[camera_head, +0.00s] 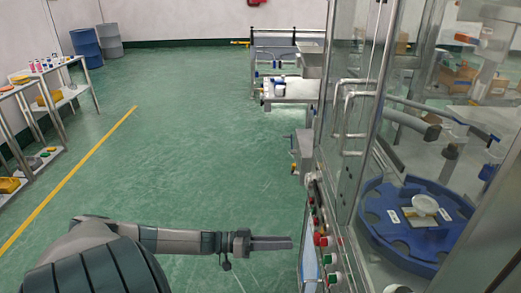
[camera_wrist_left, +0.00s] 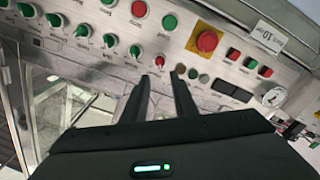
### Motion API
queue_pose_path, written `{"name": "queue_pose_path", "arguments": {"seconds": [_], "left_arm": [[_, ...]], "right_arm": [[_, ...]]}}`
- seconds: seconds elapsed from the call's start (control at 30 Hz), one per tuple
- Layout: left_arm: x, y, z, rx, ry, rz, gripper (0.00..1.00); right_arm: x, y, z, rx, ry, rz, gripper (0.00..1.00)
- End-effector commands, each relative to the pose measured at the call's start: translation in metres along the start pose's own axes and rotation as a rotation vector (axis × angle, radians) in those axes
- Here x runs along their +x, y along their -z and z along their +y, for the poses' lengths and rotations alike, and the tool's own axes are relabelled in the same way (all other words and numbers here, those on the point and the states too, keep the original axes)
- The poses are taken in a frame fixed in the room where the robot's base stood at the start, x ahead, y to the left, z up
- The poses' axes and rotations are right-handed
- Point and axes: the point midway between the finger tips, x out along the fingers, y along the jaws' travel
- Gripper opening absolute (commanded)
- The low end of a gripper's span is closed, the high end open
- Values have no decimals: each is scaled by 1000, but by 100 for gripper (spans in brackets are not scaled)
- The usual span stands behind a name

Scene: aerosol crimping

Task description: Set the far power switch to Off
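The machine's control panel (camera_head: 322,225) runs along the machine's left side in the head view. Which one is the far power switch, I cannot tell; labels are too small to read. My left gripper (camera_head: 291,242) points at the panel from the left. Its two dark fingers (camera_wrist_left: 160,80) are apart with nothing between them. My right gripper is not in view.
A large red emergency button (camera_wrist_left: 207,41) and smaller red and green buttons sit close to the switches. A glass door frame (camera_head: 350,120) rises beside the panel, with a blue turntable (camera_head: 380,215) behind it.

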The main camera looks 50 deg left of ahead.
Motion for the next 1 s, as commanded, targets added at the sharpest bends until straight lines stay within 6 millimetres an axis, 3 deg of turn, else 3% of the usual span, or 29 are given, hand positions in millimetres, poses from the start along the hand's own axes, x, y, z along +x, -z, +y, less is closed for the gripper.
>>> {"name": "queue_pose_path", "arguments": {"seconds": [0.2, 0.4, 1.0], "left_arm": [[-36, -2, -1, -1, 2, -3, 26], [-57, -1, -1, 0, 1, -1, 26], [-65, 1, 0, 0, 0, 1, 26]], "right_arm": [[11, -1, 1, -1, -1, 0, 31], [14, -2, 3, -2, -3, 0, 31], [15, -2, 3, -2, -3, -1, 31]]}}
